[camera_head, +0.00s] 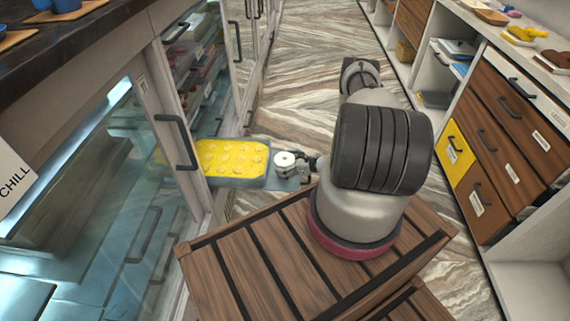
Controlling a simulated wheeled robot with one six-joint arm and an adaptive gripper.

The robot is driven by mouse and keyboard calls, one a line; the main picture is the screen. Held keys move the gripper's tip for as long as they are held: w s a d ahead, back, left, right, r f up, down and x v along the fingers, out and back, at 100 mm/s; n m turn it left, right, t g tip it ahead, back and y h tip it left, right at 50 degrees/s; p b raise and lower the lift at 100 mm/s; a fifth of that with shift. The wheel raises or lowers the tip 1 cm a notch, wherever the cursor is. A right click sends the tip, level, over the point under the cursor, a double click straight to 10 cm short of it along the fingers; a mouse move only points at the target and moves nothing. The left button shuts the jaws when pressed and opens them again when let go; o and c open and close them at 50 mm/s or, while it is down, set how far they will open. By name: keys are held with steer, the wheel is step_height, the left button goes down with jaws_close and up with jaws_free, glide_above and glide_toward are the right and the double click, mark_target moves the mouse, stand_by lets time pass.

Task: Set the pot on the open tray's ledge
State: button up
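A small white pot (285,160) with a dark dot on top is at the right end of the open tray (236,183), over or on its grey ledge (288,183). I cannot tell whether its base touches the ledge. The tray sticks out of the glass case at left and holds a yellow slab of sweets (233,158). My gripper (299,166) is at the pot's right side, close to or touching it. Its fingers are small and partly hidden by the pot and my arm, so its opening does not show clearly.
Glass doors with dark handles (176,141) stand at left, below a dark counter (60,35) with blue cups. A drawer cabinet (500,115) with a yellow drawer front (455,152) lines the right side. The marble-patterned floor (310,60) between is clear ahead.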

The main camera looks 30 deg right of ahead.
steer(key=shift+r, duration=0.2)
steer(key=v, duration=1.1)
steer(key=shift+s+d+r, duration=0.15)
steer(key=shift+s+r, duration=0.05)
steer(key=shift+s, duration=0.1)
steer(key=a+r+n+g+y, duration=0.1)
steer(key=a+r+n+g, duration=0.3)
steer(key=r, duration=0.8)
steer(key=w+a+r+n+g, duration=0.15)
steer(key=r+n, duration=0.45)
steer(key=r, duration=0.6)
steer(key=a+r+n+g+y, duration=0.1)
steer(key=a+r+n+g, duration=0.3)
steer(key=r, duration=0.7)
steer(key=s+a+r+n+h, duration=0.2)
steer(key=s+r+n, duration=0.2)
steer(key=r, duration=0.3)
steer(key=s+a+r+n+h, duration=0.2)
steer(key=s+r+n, duration=0.25)
steer(key=r, duration=0.25)
steer(key=s+r+n+t+h, duration=0.2)
steer(key=s+r+n+h, duration=0.3)
steer(key=s+r, duration=0.5)
steer(key=s+n, duration=0.2)
steer(key=s, duration=0.2)
steer(key=shift+s+d, duration=0.2)
steer(key=shift+d, duration=0.05)
